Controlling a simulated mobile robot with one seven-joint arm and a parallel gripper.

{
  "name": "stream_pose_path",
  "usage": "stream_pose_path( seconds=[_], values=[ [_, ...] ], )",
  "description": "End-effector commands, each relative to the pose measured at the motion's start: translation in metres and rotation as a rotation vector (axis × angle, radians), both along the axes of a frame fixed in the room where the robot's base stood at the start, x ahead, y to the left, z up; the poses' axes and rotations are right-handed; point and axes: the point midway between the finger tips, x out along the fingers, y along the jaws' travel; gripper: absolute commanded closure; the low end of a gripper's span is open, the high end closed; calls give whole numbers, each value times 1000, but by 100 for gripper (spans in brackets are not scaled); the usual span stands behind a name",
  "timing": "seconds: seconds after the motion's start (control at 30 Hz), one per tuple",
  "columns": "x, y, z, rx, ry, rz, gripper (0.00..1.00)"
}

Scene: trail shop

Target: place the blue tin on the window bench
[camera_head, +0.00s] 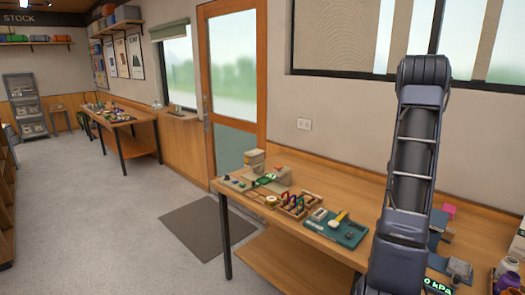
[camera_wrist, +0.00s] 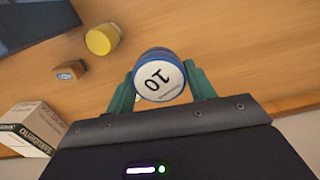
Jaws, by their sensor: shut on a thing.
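In the head view my arm reaches over the right part of a long wooden bench (camera_head: 262,214) under a wide window, and the gripper and tin are not clearly visible. I cannot tell which bench is the window bench.
In the wrist view a yellow round thing (camera_wrist: 102,39), a small dark-sided block (camera_wrist: 70,70) and a white-green box (camera_wrist: 32,128) are nearby. In the head view a wooden tray (camera_head: 297,207) and a teal mat (camera_head: 345,231) occupy the near bench. Another cluttered bench (camera_head: 128,117) stands farther left.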

Motion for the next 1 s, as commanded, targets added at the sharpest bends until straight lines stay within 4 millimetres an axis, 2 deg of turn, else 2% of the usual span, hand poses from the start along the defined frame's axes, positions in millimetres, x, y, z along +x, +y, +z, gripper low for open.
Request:
stream_pose_path(
  seconds=[0.03, 0.2, 0.5, 0.8, 0.9, 1.0],
  values=[
    [13, 19, -3, 0, 0, 34, 68],
    [48, 78, -12, -1, -1, 138, 68],
    [95, 192, -28, 1, 0, 321, 68],
    [121, 303, -43, 1, -1, 490, 68],
    [124, 329, -47, 1, -1, 528, 68],
    [125, 346, -49, 1, -1, 553, 68]
  ],
)
